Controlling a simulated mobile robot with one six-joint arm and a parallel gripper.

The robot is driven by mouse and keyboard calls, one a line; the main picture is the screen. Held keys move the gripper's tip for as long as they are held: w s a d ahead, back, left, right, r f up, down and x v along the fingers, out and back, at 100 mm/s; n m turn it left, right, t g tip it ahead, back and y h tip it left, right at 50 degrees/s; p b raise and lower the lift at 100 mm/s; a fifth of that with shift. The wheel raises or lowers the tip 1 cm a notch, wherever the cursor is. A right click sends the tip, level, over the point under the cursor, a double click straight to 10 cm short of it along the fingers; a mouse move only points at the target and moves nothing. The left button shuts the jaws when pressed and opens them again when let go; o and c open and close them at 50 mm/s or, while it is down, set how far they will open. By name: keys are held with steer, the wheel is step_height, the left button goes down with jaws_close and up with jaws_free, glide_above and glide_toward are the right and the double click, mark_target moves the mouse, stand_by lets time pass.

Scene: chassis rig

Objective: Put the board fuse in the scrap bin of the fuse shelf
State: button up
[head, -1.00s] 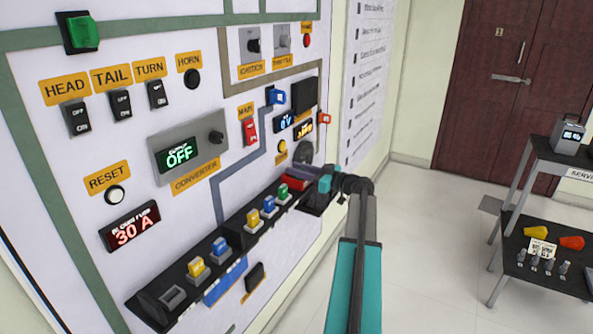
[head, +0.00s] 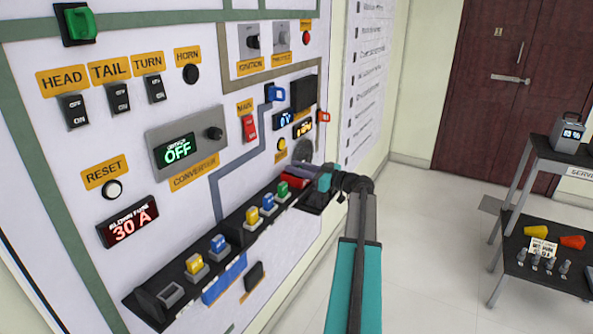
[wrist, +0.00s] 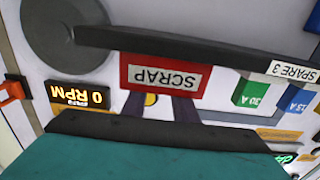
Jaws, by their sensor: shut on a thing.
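The red scrap bin (wrist: 140,73), marked SCRAP, shows upside down in the wrist view. In the head view the bin (head: 294,183) sits near the right end of the dark fuse shelf (head: 228,243), just right of the green fuse. My gripper (head: 320,183) is at that end of the shelf, close beside the bin. The gripper is shut on the board fuse, which my wrist and jaws largely hide. I cannot make out whether the fuse is over the bin or within it.
Green (head: 283,191), blue (head: 268,203) and yellow (head: 252,216) fuses stand along the shelf, with an empty-looking socket (head: 171,293) at the left end. The panel is close behind. A service cart (head: 548,262) stands at the right; the floor between is clear.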

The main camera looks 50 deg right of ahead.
steer(key=shift+s+a+f, duration=0.1)
steer(key=shift+a+f, duration=0.05)
steer(key=shift+f, duration=0.6)
steer(key=o, duration=1)
steer(key=shift+o, duration=0.2)
steer(key=shift+s, duration=0.1)
steer(key=shift+r, duration=0.35)
steer(key=shift+r+p, duration=0.4)
steer(key=shift+p, duration=0.6)
steer(key=b+v, duration=0.2)
steer(key=v, duration=0.9)
steer(key=shift+s+d+r, duration=0.15)
steer(key=shift+s+d, duration=0.1)
steer(key=shift+s, duration=0.05)
